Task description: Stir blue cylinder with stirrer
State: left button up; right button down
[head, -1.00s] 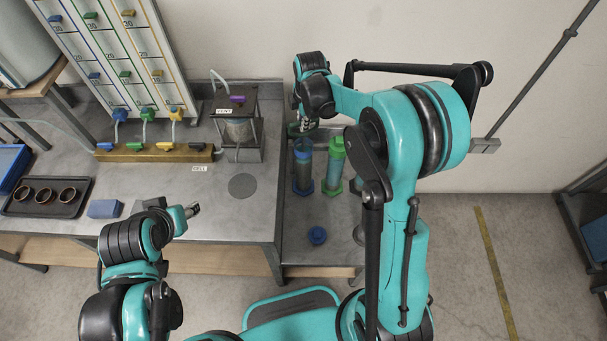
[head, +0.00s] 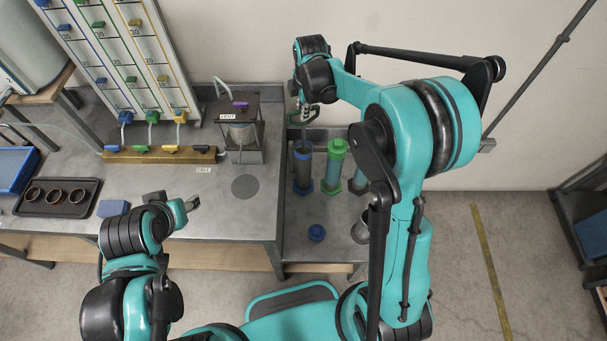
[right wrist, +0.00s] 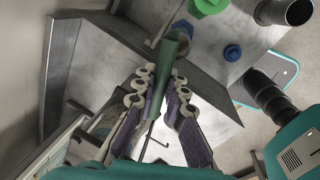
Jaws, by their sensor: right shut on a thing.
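The blue cylinder (head: 303,172), a clear tube with blue rim and foot, stands upright on the side bench in the head view. My right gripper (head: 306,117) is above its mouth. In the right wrist view my right gripper (right wrist: 158,100) is shut on a slim green bar, which I take as the stirrer (right wrist: 172,55). Its far end points toward the cylinder's mouth; I cannot tell whether the tip is inside. My left gripper (head: 192,203) is over the main bench, away from the cylinder; its jaws are too small to read.
A green-capped cylinder (head: 335,165) stands just right of the blue one. A blue cap (head: 317,233) lies in front, and a grey cup (head: 360,232) stands at right. A framed vessel (head: 240,132) stands to the left. The bench front between cap and cylinder is clear.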

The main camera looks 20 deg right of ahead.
jog(key=shift+r+p, duration=1.55)
jog(key=shift+r, duration=1.15)
notch_tip(320, 180, up, 8)
jog(key=p, duration=0.5)
jog(key=shift+f, duration=0.25)
jog(key=shift+r+p, duration=0.35)
jog(key=shift+r, duration=0.35)
jog(key=shift+r+p, duration=0.7)
jog(key=shift+r, duration=0.2)
